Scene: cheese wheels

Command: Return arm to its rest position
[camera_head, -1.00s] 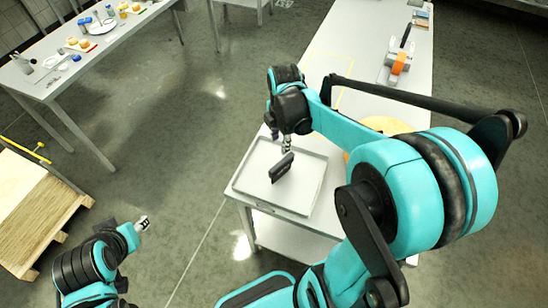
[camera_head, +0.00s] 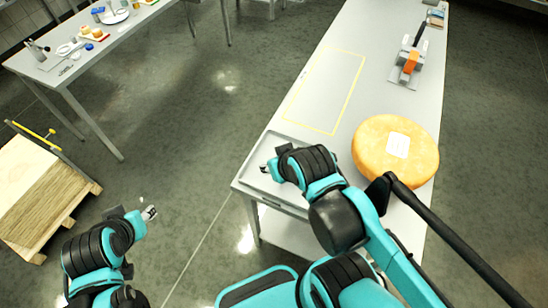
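My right gripper (camera_head: 268,169) is at the left part of the grey tray (camera_head: 276,136), on the near end of the long table. Its arm comes in from the lower right and covers much of the tray. Its fingers are small and partly hidden, so I cannot tell whether they are open or shut. My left gripper (camera_head: 149,213) is over the floor at the lower left, away from any table. Its fingers are too small to judge. An orange cheese wheel (camera_head: 372,157) with a white label lies on the table, right of my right wrist.
A yellow outlined rectangle (camera_head: 296,95) on the long table is empty. A device with an orange part (camera_head: 411,62) stands farther back. A side table (camera_head: 68,74) with small items is at the upper left. A wooden pallet (camera_head: 35,205) is at the left.

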